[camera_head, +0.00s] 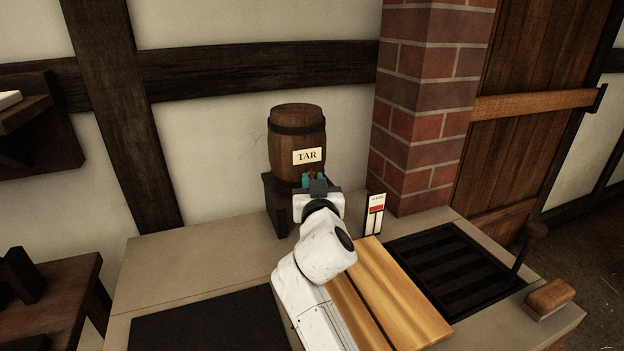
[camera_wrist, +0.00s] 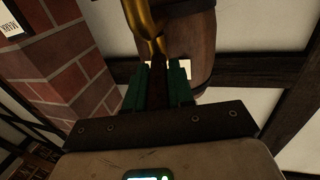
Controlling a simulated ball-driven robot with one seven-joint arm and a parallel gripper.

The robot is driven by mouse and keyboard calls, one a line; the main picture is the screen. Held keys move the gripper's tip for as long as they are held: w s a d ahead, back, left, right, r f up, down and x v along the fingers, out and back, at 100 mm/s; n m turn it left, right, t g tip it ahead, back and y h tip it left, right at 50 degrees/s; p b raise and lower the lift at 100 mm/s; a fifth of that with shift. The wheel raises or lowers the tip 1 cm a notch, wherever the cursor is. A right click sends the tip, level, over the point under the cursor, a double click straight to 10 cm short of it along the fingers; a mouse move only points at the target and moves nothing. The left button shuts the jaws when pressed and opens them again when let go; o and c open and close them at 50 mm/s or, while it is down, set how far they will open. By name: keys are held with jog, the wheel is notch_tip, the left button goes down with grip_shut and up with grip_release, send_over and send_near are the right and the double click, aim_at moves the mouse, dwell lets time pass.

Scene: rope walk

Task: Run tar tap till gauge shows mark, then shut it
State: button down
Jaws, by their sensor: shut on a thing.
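The wooden tar barrel (camera_head: 297,140) with a "TAR" label stands on a dark stand against the wall; its lower side also shows in the wrist view (camera_wrist: 190,35). My gripper (camera_head: 315,180) is at the barrel's front, below the label. In the wrist view its teal fingers (camera_wrist: 158,75) are shut on the dark brown handle (camera_wrist: 157,88) of the brass tap (camera_wrist: 143,18). Whether tar runs cannot be seen. The gauge (camera_head: 375,214), a white card with a red band near its top, stands right of my gripper; its level is too small to read.
A brick pillar (camera_head: 420,100) rises right behind the gauge. Yellow wooden boards (camera_head: 395,300) lie on the bench (camera_head: 180,265) beside my arm. A black grated tray (camera_head: 455,268) and a wooden-backed block (camera_head: 550,296) are at right. A dark mat (camera_head: 215,322) lies front left.

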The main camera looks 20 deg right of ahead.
jog(key=c, duration=1.1)
grip_release()
jog(key=shift+o, duration=0.2)
jog(key=shift+s+a, duration=0.1)
jog(key=shift+s, duration=0.05)
jog(key=v, duration=1)
jog(key=shift+s+b, duration=0.25)
jog(key=shift+b, duration=0.05)
jog(key=shift+a, duration=0.1)
